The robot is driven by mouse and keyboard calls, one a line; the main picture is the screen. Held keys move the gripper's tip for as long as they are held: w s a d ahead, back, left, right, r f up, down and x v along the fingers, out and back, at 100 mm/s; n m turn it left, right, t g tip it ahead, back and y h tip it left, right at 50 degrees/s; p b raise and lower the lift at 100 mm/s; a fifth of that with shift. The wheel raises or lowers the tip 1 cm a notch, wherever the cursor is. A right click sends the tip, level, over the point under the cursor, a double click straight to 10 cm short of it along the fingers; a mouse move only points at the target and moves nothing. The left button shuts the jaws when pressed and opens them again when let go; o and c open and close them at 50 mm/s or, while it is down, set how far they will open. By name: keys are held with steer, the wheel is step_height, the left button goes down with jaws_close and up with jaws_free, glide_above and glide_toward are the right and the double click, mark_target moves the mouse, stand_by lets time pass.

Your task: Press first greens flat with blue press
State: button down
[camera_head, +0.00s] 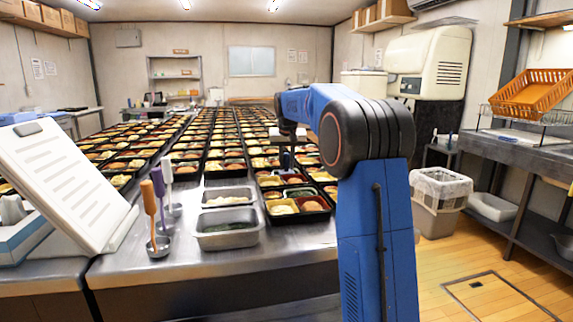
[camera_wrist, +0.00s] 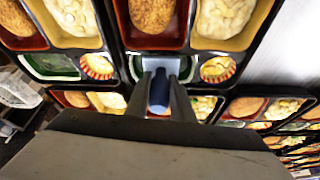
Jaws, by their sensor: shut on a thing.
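My gripper (camera_wrist: 159,82) is shut on the dark blue handle of the blue press (camera_wrist: 159,100), seen in the wrist view. The pale blue plate of the press (camera_wrist: 148,63) lies over the small greens compartment of a bento tray, between two fluted cups. The greens under it are mostly hidden, and I cannot tell whether the plate touches them. Another greens compartment (camera_wrist: 52,66) shows uncovered to the left. In the head view my gripper (camera_head: 287,160) points down over the front bento trays (camera_head: 297,212); the press is too small to make out there.
Rows of filled bento trays cover the table behind. Left of the front trays stand two steel pans, the nearer one (camera_head: 228,240) with something green inside. Several upright ladles, one with an orange handle (camera_head: 149,198), stand further left beside a white slanted panel (camera_head: 60,185).

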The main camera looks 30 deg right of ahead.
stand_by(0.3)
steer(key=shift+r, duration=4)
